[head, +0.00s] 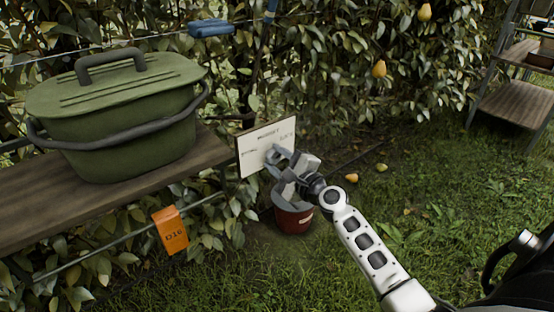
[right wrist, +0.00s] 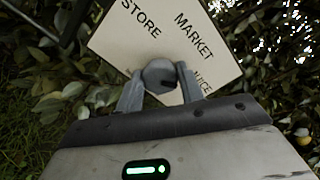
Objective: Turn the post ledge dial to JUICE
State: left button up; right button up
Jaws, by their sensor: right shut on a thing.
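The white dial board (head: 262,140) stands at the end of the wooden ledge. In the right wrist view, the board (right wrist: 150,45) shows the words STORE, MARKET and a partly covered JUICE on the right. The grey round dial knob (right wrist: 159,74) sits at the board's lower part, between the fingers of my right gripper (right wrist: 158,88). In the head view my right gripper (head: 277,162) is against the board and hides the knob. It is shut on the knob. I cannot tell which word the dial points at. My left gripper is out of view.
A green lidded bin (head: 125,120) stands on the wooden ledge (head: 45,200) at left, with an orange tag (head: 170,230) below. A red pot (head: 293,219) stands on the ground under my right gripper. Fallen pears (head: 351,178) lie on the grass. A wooden rack (head: 512,103) stands at far right.

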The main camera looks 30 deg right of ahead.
jog(key=o, duration=1)
jog(key=shift+c, duration=0.2)
pick_arm(q)
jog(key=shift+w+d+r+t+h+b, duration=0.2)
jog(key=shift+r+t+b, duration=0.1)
jog(key=shift+b, duration=0.2)
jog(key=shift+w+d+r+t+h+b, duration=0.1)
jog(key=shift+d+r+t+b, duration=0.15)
jog(key=shift+b, duration=0.2)
pick_arm(e)
jog(key=s+d, duration=0.1)
jog(key=s, duration=1.5)
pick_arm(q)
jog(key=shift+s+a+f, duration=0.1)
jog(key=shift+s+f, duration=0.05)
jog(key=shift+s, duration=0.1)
pick_arm(e)
jog(key=shift+d, duration=0.1)
